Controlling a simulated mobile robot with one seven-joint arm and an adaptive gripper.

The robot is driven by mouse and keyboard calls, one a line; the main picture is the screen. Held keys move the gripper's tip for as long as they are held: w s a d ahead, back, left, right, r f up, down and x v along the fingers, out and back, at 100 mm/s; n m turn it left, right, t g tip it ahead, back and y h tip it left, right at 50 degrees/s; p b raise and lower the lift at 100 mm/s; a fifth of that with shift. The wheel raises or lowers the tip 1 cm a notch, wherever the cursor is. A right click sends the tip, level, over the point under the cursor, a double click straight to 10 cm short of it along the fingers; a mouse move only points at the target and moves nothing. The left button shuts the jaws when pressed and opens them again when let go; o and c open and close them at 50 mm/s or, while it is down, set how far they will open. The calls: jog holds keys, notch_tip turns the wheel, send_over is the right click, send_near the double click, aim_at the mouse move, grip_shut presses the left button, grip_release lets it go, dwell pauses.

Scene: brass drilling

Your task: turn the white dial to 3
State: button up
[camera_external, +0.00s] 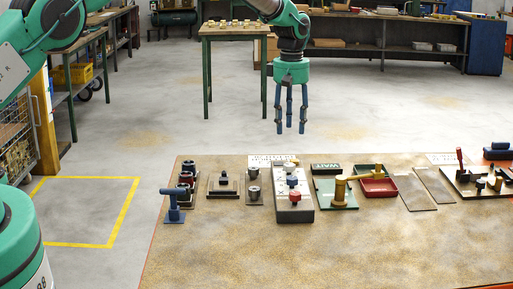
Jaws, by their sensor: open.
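My gripper (290,127) hangs pointing down above and behind the far edge of the table. Its blue fingers are spread and hold nothing. No number or pointer setting can be read. The gripper is well apart from the box.
The brown table (240,255) is clear in front. A blue fixture (173,205) and dark metal parts (224,185) stand left of the box. A brass-coloured handle (341,190) on a green plate, a red tray (378,187) and a lever board (480,185) stand right.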

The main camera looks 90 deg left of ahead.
aim_at(289, 164)
notch_tip(289, 164, down, 12)
jog(key=shift+r+p, duration=0.1)
jog(key=shift+p, duration=0.3)
dwell(0.3)
grip_shut()
